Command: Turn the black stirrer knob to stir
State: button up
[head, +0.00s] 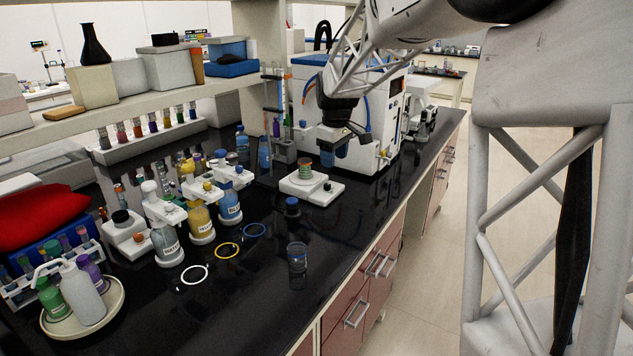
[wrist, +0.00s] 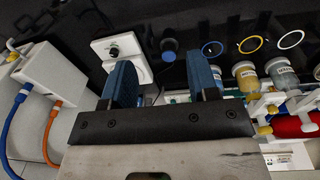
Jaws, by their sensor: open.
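The stirrer (head: 318,193) is a low white plate on the black bench, below and left of my gripper (head: 336,156) in the head view. Its small black knob (head: 327,187) faces up near the front right corner. A small vessel with green and reddish bands (head: 305,168) stands on the plate. In the wrist view the stirrer (wrist: 138,72) lies beyond the left finger, which covers part of it, and its knob (wrist: 113,52) shows clear. My gripper (wrist: 162,68) has its two blue fingers wide apart with nothing between them, above the bench and apart from the knob.
A white machine (head: 385,125) stands close behind and right of my gripper. Capped bottles (head: 201,222) and coloured rings (head: 227,250) are left. The bench's front right is clear.

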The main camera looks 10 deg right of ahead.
jog(key=w+d+f+n, duration=0.1)
jog(key=w+f, duration=0.2)
jog(key=w, duration=0.3)
jog(key=w+d+f+n, duration=0.1)
jog(key=w+f, duration=0.2)
jog(key=w, duration=0.3)
jog(key=n+g, duration=0.1)
jog(key=n, duration=0.2)
send_over(327, 184)
notch_tip(327, 184, down, 8)
jog(key=shift+s+r, duration=0.1)
jog(key=shift+f, duration=3.95)
jog(key=shift+c, duration=0.3)
jog(key=c, duration=0.9)
jog(key=shift+o, duration=0.2)
